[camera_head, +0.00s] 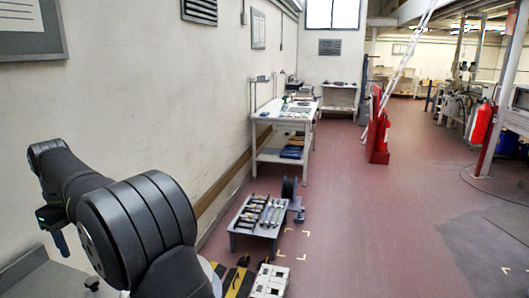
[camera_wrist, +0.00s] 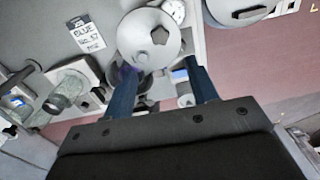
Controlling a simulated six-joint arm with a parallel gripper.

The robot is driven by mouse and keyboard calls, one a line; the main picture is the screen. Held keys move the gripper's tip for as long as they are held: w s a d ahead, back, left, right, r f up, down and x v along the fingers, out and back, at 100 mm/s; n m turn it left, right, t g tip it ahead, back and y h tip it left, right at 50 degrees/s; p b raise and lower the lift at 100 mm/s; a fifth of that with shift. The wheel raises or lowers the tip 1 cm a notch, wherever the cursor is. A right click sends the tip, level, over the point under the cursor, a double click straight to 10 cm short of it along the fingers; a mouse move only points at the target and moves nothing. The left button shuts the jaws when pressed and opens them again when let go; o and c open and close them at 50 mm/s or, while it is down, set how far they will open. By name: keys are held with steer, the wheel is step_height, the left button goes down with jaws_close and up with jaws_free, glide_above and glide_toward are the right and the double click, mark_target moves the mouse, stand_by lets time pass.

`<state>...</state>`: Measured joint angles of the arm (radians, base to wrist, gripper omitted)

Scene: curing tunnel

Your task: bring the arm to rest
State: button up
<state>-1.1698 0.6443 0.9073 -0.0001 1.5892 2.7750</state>
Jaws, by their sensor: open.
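My arm (camera_head: 140,225) is dark and bulky and fills the lower left of the head view. My gripper (camera_head: 61,243) shows small at the far left there, with a blue finger hanging down beside the pale wall. In the wrist view my gripper (camera_wrist: 159,72) has two blue fingers spread apart, with nothing held between them. Beyond the fingers is a pale round cover with a dark knob (camera_wrist: 152,38). I cannot tell how far it is from the fingertips.
The wrist view shows a label reading "BLUE" (camera_wrist: 86,35) and grey fittings. In the head view, a low table with tools (camera_head: 262,216), a white workbench (camera_head: 286,121), a red stand (camera_head: 378,135) and a ladder surround open red floor (camera_head: 365,225). A grey surface (camera_head: 45,278) lies below the gripper.

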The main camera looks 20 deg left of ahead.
mark_target(91, 280)
step_height(91, 280, down, 12)
steer(key=shift+f, duration=0.1)
stand_by(0.5)
step_height(91, 280, up, 18)
steer(key=f, duration=0.1)
step_height(91, 280, down, 17)
steer(key=shift+f, duration=0.15)
steer(key=shift+s+a+r+n, duration=0.15)
steer(key=shift+s+r+n, duration=0.05)
steer(key=shift+s+n, duration=0.4)
stand_by(0.4)
steer(key=shift+w+m, duration=0.5)
step_height(91, 280, up, 15)
steer(key=shift+r, duration=0.15)
